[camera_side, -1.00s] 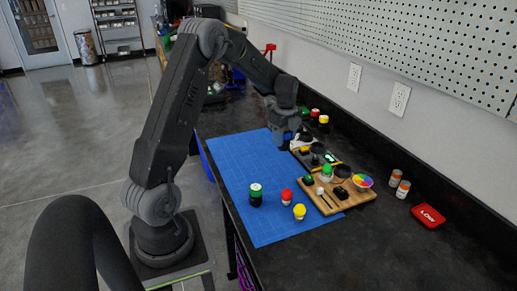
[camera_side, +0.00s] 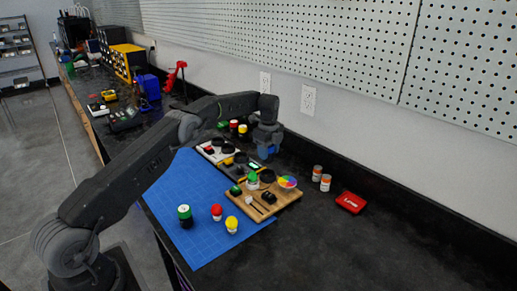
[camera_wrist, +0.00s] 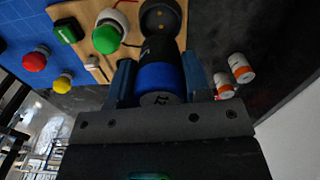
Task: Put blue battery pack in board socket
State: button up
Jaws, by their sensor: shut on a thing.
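My gripper (camera_side: 266,143) is shut on the blue battery pack (camera_side: 268,154). In the wrist view, the pack (camera_wrist: 160,80) is a blue cylinder with a black upper band, held between both fingers. The wooden board (camera_side: 280,204) is at the right edge of the blue mat. A round black socket (camera_wrist: 162,17) with small gold dots inside shows just past the pack in the wrist view; it also shows near the board's far edge in the side view (camera_side: 267,175). The pack is apart from it, above the bench. The pack's far end partly overlaps the socket in the wrist view.
Red (camera_side: 217,212), yellow (camera_side: 232,225) and green-topped (camera_side: 185,215) pieces stand on the mat. Two cans (camera_side: 325,182) and a red box (camera_side: 350,202) stand right.

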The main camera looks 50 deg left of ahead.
jog(key=shift+f, duration=2.8)
jog(key=shift+f, duration=0.55)
jog(key=o, duration=0.7)
jog(key=shift+f, duration=0.1)
jog(key=shift+o, duration=0.2)
jog(key=shift+r, duration=5.5)
